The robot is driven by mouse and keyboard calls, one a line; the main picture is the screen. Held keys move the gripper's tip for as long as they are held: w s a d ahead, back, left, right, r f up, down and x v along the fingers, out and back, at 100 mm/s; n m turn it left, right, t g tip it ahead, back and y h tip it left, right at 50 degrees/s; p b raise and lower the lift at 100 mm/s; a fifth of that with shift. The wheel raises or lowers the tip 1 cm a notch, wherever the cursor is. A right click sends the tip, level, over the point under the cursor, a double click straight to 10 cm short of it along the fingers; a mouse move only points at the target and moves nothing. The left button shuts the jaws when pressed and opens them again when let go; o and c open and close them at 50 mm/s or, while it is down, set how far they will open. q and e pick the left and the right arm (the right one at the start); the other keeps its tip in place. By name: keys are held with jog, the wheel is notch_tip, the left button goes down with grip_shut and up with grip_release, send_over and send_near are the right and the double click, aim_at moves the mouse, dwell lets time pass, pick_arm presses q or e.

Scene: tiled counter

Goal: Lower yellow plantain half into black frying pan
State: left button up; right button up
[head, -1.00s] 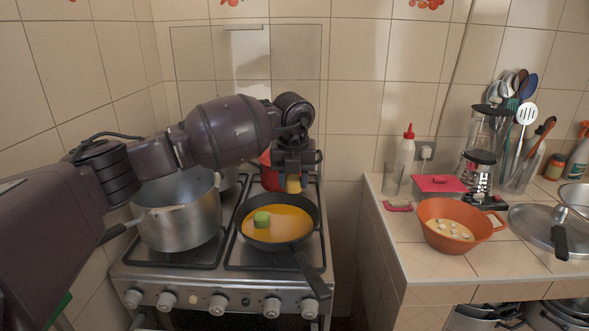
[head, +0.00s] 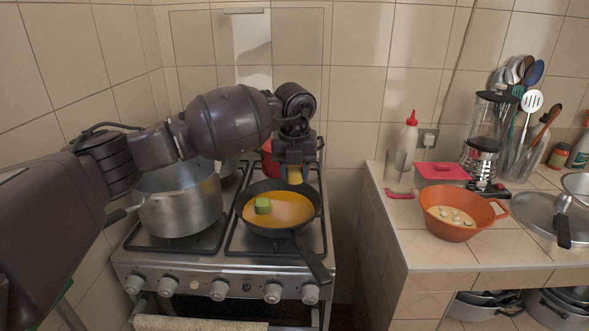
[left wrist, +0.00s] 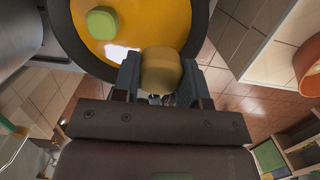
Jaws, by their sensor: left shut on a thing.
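The black frying pan (head: 306,232) sits on the front right of the stove, with yellow-orange liquid (head: 290,208) in it. A green piece (head: 263,206) lies in the left part of the pan and also shows in the left wrist view (left wrist: 102,22). My left gripper (head: 294,172) points down at the back of the pan. It is shut on the yellow plantain half (left wrist: 160,68), seen between the two fingers in the left wrist view. In the head view the plantain half (head: 295,177) shows just under the fingers, at the pan's far edge; its exact height over the liquid is unclear. My right gripper is not in view.
A large metal pot (head: 181,205) stands left of the pan, under my left arm. A red pot (head: 268,160) is behind. The counter on the right holds an orange colander (head: 452,225), a red-lidded box (head: 442,171) and a lid (head: 540,219).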

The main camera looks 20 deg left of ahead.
aim_at(295, 184)
pick_arm(q)
jog(key=shift+f, duration=0.15)
jog(key=shift+f, duration=0.9)
jog(key=shift+f+b, duration=0.35)
jog(key=shift+f, duration=0.85)
jog(key=shift+f, duration=0.1)
jog(key=shift+f, duration=0.45)
jog(key=shift+f+b, duration=0.3)
jog(key=shift+f, duration=0.2)
jog(key=shift+f, duration=0.55)
dwell(0.6)
